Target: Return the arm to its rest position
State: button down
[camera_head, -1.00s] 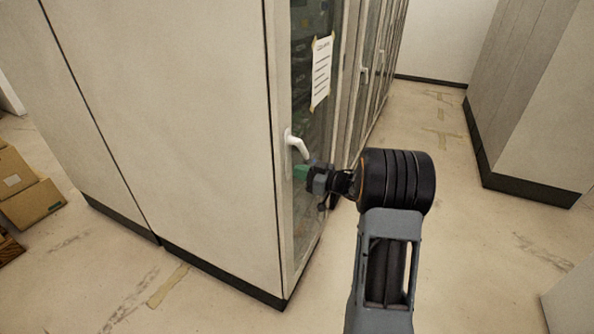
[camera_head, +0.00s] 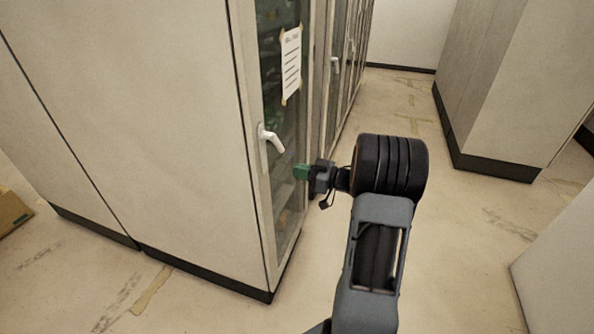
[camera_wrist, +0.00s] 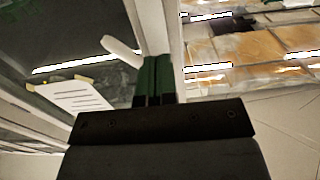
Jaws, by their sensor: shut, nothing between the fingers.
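My gripper (camera_head: 301,172) is at the end of my outstretched arm, just right of the glass cabinet door, a little below and right of the white door handle (camera_head: 271,139). Its green fingers also show in the wrist view (camera_wrist: 154,80), side by side, shut with nothing between them. In the wrist view the white handle (camera_wrist: 122,50) is up and left of the fingertips, apart from them. I cannot tell how far the fingers are from the door frame.
The tall cabinet (camera_head: 150,130) fills the left. A paper notice (camera_head: 291,65) is taped to its glass. More cabinets (camera_head: 510,80) stand at the right. The floor (camera_head: 400,115) between them is clear. A cardboard box (camera_head: 12,212) lies at the far left.

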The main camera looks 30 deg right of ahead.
dwell(0.4)
jog(key=w+d+f+m+h, duration=0.2)
jog(key=d+f+m+h, duration=0.45)
jog(key=d+h, duration=0.5)
jog(key=s+a+m+g+h, duration=0.3)
jog(key=s+g+h, duration=0.25)
jog(key=s, duration=0.25)
jog(key=s+a+r+g+y, duration=0.1)
jog(key=s+a, duration=0.3)
jog(key=a, duration=0.4)
jog(key=s+a+r+g+y, duration=0.1)
jog(key=s+a+r+y, duration=0.1)
jog(key=s+a+r, duration=0.2)
jog(key=s+a+r+n+g+y, duration=0.1)
jog(key=s+a+r+g, duration=0.1)
jog(key=s+a, duration=0.4)
jog(key=a+r, duration=0.1)
jog(key=a, duration=0.4)
jog(key=shift+s+a+y, duration=0.15)
jog(key=shift+a+y, duration=0.2)
jog(key=shift+y, duration=0.05)
jog(key=c, duration=1.8)
grip_release()
